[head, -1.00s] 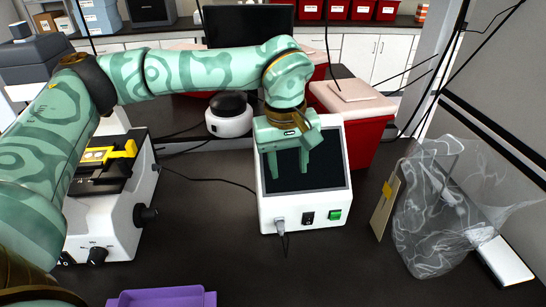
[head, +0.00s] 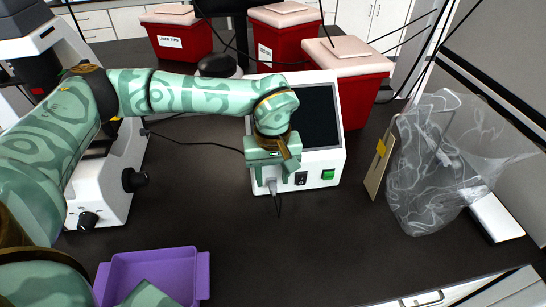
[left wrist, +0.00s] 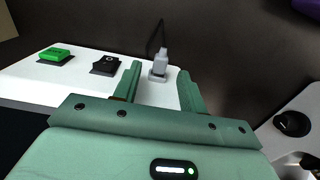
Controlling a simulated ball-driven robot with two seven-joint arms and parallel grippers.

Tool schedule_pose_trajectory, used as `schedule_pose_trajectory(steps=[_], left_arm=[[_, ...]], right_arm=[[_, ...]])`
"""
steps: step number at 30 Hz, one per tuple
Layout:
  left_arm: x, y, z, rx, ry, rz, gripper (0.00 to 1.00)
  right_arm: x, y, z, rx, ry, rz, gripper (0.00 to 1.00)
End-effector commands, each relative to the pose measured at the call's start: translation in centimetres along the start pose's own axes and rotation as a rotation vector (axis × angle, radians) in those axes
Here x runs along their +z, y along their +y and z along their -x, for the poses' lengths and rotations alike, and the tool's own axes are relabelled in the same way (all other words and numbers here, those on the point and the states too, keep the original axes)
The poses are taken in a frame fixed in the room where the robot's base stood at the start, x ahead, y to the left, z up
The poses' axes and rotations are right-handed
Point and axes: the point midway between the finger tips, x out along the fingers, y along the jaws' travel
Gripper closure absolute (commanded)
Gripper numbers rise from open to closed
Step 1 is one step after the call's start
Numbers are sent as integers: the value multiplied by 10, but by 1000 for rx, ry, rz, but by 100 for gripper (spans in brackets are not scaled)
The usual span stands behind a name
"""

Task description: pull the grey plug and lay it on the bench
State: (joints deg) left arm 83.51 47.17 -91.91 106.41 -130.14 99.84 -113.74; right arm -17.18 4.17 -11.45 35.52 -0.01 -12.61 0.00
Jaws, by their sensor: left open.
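The grey plug (head: 272,186) sits in the lower left of the front panel of the white cell processor (head: 316,176), with a dark cord hanging from it. In the left wrist view the plug (left wrist: 160,64) stands upright in its socket, between and just beyond the two fingertips. My left gripper (head: 271,181) is open at the panel, and in the left wrist view its fingers (left wrist: 160,72) straddle the line to the plug. I cannot tell whether a finger touches it. The dark bench (head: 300,240) is clear in front of the processor. My right gripper is not in view.
A black switch (head: 300,178) and green button (head: 328,174) are right of the plug. A purple tray (head: 203,278) lies at front left, a white microscope (head: 105,195) at left. A clear bag (head: 425,185) stands at right. Red bins (head: 350,95) are behind.

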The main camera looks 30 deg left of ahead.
Motion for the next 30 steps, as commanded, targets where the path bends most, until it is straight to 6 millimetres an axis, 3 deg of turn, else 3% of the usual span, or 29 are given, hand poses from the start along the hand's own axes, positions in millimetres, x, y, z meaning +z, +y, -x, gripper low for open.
schedule_pose_trajectory(steps=[4, 14, 19, 23, 24, 25, 30], left_arm=[[0, 0, -15, 1, 0, 0, 58], [0, 0, -19, 1, 1, 0, 58], [0, 0, -18, 1, 1, 0, 100], [0, 0, -18, 1, 1, 0, 100], [0, 0, -18, 1, 1, 0, 91], [0, 0, -18, 1, 1, 0, 99], [0, 0, -18, 1, 1, 0, 100]], right_arm=[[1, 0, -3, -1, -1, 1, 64], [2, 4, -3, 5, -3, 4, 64], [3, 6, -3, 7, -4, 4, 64], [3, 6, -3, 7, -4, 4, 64], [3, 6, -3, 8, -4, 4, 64], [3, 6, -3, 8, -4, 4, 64], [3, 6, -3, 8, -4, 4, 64]])
